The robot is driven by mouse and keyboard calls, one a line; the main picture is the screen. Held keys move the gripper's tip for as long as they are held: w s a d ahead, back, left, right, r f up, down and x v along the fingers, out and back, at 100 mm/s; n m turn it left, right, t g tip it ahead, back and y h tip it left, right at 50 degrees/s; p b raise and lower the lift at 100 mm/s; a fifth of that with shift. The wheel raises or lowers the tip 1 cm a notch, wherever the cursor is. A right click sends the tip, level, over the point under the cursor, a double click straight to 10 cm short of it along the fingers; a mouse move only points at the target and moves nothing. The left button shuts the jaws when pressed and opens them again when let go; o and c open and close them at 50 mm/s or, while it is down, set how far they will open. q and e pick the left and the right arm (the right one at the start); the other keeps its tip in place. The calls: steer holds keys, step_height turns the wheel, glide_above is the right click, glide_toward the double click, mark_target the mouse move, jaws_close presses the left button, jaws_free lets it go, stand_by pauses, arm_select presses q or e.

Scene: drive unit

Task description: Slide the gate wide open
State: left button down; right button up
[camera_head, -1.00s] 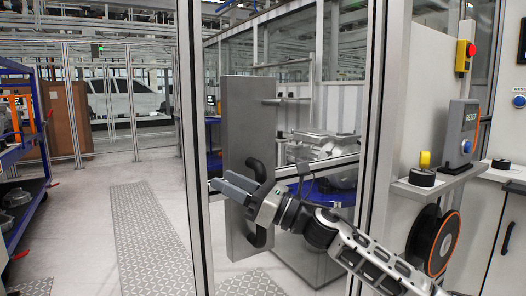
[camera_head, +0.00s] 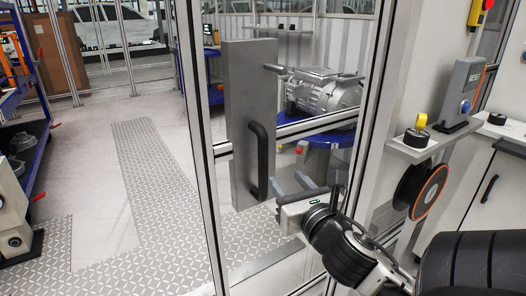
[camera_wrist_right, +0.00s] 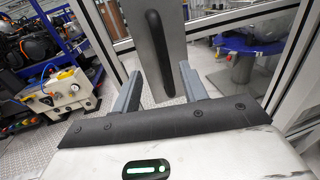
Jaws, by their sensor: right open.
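The gate is a grey upright panel (camera_head: 247,75) in an aluminium-framed fence. A black vertical bar handle (camera_head: 261,160) is fixed to its face; the handle also shows in the right wrist view (camera_wrist_right: 157,45). My right gripper (camera_head: 288,183) is open and empty, just right of the handle's lower end in the head view. In the right wrist view its two grey fingers (camera_wrist_right: 160,75) point toward the panel, and the handle's lower end lies beyond and between the fingertips. The fingers look apart from it. My left gripper is not in view.
Aluminium posts (camera_head: 195,120) frame the gate. Behind it a metal drive unit (camera_head: 325,92) sits on a blue round table (camera_head: 335,120). A shelf with a RESET box (camera_head: 463,95) and a cable reel (camera_head: 425,190) are at right. A blue rack (camera_head: 38,135) stands left. The left floor is mostly clear.

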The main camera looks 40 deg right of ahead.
mark_target(265, 153)
steer(key=p+x, duration=0.1)
steer(key=x, duration=1.3)
steer(key=shift+w, duration=0.3)
jaws_close()
steer(key=shift+d, duration=0.1)
